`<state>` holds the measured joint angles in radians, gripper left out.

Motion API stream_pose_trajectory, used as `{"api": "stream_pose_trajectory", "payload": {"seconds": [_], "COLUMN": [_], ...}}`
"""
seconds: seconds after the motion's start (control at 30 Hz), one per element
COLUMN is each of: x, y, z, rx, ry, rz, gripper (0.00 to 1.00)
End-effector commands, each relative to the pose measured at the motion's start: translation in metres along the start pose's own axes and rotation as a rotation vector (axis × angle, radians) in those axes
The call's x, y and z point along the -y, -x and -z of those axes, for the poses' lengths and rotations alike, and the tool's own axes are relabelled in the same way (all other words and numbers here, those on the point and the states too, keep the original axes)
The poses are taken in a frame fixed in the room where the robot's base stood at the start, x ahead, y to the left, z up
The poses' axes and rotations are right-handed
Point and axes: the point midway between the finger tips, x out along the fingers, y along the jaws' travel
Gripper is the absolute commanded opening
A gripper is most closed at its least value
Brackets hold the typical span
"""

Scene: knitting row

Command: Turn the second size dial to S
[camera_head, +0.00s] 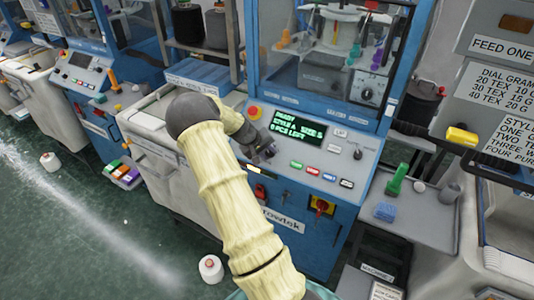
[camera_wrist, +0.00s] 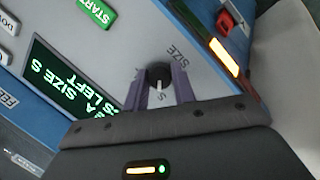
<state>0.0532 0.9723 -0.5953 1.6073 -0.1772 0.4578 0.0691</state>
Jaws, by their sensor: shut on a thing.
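The size dial (camera_wrist: 159,71) is a small round black knob on the white control panel, marked SIZE beside it. Its white pointer line points toward the letter S. My gripper (camera_wrist: 160,84) has its two purple-grey fingers on either side of the knob, shut on it. The green display (camera_wrist: 68,88) in the wrist view reads SIZE S. In the head view my gripper (camera_head: 265,152) is down at the panel, left of centre, and covers the dial there.
Green START (camera_wrist: 94,13) and other coloured buttons lie along the panel. Another black knob (camera_head: 358,154) sits at its right. A red switch (camera_head: 321,207) is on the front below. A side tray (camera_head: 420,205) holds a green object. A neighbouring machine (camera_head: 75,75) stands at left.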

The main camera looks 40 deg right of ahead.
Motion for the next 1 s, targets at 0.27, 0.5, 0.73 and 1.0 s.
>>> {"api": "stream_pose_trajectory", "payload": {"seconds": [0.27, 0.5, 0.73, 1.0], "x": [0.0020, 0.0023, 0.0017, 0.0015], "y": [0.0016, 0.0018, 0.0014, 0.0028], "z": [0.0019, 0.0019, 0.0014, 0.0010], "rx": [-0.008, -0.007, -0.006, -0.005], "ry": [0.046, 0.047, 0.045, 0.043], "rz": [-0.011, -0.011, -0.011, -0.011], "gripper": [0.04, 0.04, 0.48, 0.48]}}
